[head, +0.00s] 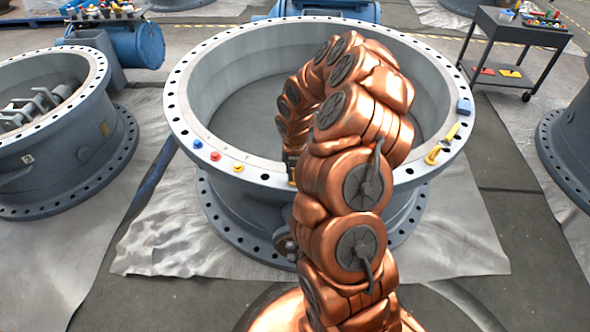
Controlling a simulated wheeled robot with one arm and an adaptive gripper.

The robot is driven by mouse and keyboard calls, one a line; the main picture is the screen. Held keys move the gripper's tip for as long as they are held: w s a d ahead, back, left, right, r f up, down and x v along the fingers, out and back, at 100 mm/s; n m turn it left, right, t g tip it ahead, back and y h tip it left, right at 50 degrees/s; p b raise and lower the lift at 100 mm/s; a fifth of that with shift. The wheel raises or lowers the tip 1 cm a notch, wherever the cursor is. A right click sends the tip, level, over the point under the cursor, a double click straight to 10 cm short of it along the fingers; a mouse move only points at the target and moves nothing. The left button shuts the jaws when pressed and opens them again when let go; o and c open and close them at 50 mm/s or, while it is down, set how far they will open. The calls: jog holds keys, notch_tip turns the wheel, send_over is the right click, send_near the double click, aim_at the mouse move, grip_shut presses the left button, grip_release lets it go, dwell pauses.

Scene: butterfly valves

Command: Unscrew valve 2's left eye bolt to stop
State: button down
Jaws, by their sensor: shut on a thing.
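Valve 2 is taken to be the large grey ring-shaped body (185,120) in the middle, with bolt holes around its top flange. My copper arm rises in front of it and bends over its near rim. My gripper (290,165) shows only as a small dark part at the near inner edge of the flange, mostly hidden behind my arm. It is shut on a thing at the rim. A small yellow bit (292,181) shows just below it, which fits the left eye bolt, but its shape and thread are hidden.
Blue (197,143), red (215,156) and yellow (239,168) pieces lie on the left of the flange. Yellow pieces (433,155) and a blue block (464,106) lie on its right. Another valve (60,150) stands left; a black cart (515,45) stands back right.

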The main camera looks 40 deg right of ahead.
jog(key=shift+n+p, duration=0.5)
jog(key=shift+n, duration=0.7)
jog(key=c, duration=1.2)
grip_release()
jog(key=shift+r, duration=0.15)
notch_tip(320, 180, up, 11)
jog(key=shift+r, duration=0.4)
